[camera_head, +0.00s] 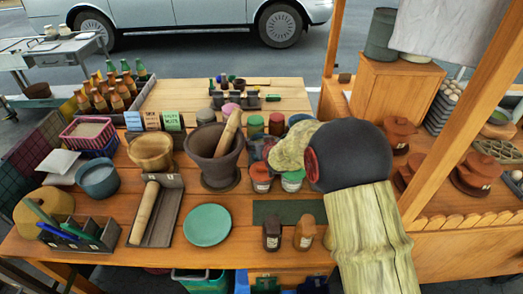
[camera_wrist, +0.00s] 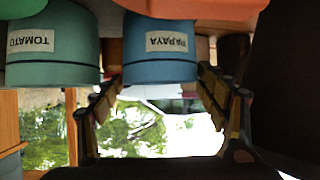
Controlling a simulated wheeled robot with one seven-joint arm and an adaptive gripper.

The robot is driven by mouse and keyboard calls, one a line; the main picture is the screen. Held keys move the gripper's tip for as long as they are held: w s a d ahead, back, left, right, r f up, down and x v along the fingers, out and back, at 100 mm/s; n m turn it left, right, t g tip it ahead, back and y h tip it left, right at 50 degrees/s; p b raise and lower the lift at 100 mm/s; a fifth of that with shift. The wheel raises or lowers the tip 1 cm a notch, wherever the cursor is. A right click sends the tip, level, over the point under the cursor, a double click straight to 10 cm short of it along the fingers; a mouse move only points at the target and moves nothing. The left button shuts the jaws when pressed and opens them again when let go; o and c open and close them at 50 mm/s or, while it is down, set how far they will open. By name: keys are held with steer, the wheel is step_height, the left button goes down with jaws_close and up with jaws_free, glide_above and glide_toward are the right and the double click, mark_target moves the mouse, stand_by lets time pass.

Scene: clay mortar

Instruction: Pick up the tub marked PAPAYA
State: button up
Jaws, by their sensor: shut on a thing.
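The blue tub marked PAPAYA (camera_wrist: 160,62) is in the wrist view, which shows it upside down, with its label facing the camera. My gripper (camera_wrist: 162,77) has one finger on each side of this tub and is shut on it. A green tub marked TOMATO (camera_wrist: 48,65) stands close beside it, left in the wrist view. In the head view my arm hides most of the gripper and what it holds. A blue lid (camera_head: 300,118) shows behind my arm there, but its label cannot be read.
Near my arm stand a red tub (camera_head: 262,177), a green tub (camera_head: 292,181) and more tubs behind. A dark mortar with a pestle (camera_head: 215,155) is to the left. A teal plate (camera_head: 207,225) and a dark green mat (camera_head: 288,212) lie in front.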

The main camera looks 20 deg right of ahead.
steer(key=c, duration=1)
